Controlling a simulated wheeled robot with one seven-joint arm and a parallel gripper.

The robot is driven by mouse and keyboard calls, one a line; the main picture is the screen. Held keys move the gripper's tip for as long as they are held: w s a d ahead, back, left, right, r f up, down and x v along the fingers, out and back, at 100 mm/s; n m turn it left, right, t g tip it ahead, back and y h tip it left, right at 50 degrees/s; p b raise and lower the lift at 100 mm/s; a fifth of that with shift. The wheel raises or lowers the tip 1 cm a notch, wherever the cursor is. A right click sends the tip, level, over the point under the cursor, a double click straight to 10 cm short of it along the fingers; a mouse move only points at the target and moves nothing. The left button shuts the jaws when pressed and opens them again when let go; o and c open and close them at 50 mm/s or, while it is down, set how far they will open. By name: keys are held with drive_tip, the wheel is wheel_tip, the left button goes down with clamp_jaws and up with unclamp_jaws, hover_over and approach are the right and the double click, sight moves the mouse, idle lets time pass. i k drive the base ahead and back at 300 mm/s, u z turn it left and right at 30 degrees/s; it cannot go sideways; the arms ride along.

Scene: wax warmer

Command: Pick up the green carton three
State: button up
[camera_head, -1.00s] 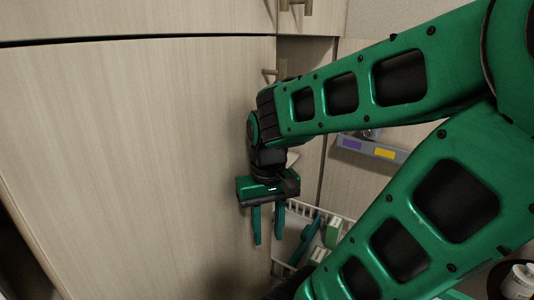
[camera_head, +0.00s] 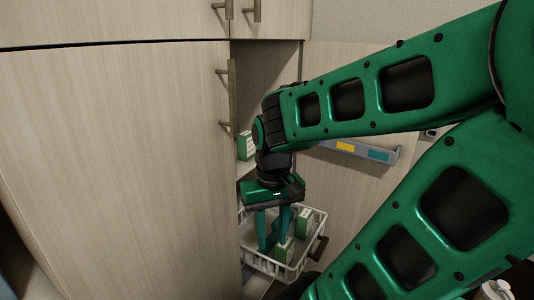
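Several small green and white cartons are in view, and I cannot tell which one is carton three. One carton (camera_head: 245,146) stands on a shelf inside the cabinet, behind my wrist. Another carton (camera_head: 304,221) stands in the white wire basket (camera_head: 312,247) below, on the right. A further carton (camera_head: 284,251) is nearer the front of the basket. My gripper (camera_head: 274,243) points down over the basket, with its fingers apart beside the front carton. It appears open and empty. My fingers and wrist hide part of the basket's contents.
A tall wooden cabinet door (camera_head: 120,160) with a metal handle (camera_head: 232,100) fills the left side. On the right, an open door carries a grey rack (camera_head: 360,151) with coloured labels. The opening between them is narrow.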

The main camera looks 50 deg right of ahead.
sight(246, 146)
drive_tip(key=k, duration=1.1)
drive_tip(key=z, duration=0.85)
drive_tip(key=i, duration=1.65)
drive_tip(key=u, duration=0.05)
